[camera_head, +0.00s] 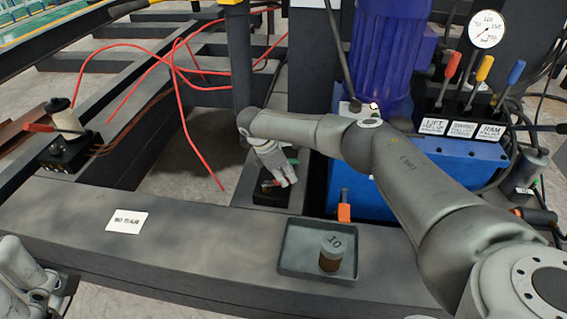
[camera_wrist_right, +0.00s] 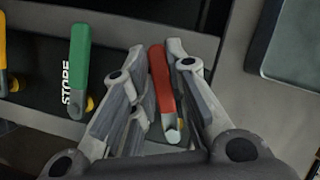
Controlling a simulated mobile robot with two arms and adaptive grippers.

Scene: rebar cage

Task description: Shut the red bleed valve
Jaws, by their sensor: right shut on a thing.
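The red bleed valve handle (camera_wrist_right: 161,78) stands between the two fingers of my right gripper (camera_wrist_right: 160,60) in the right wrist view. The fingers are closed in on it from both sides. In the head view my right gripper (camera_head: 277,180) reaches down to a small black valve block, and the handle is mostly hidden by the fingers there. A green handle (camera_wrist_right: 80,58) marked STORE and a yellow handle (camera_wrist_right: 3,62) sit to the left of the red one in the wrist view. My left arm shows at the lower left of the head view, its fingertips not clear.
A grey tray (camera_head: 290,262) with a small weight (camera_head: 331,252) marked 10 lies on the beam in front. A blue pump unit (camera_head: 455,155) with red, yellow and blue levers stands right. Red hoses (camera_head: 180,95) loop at left.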

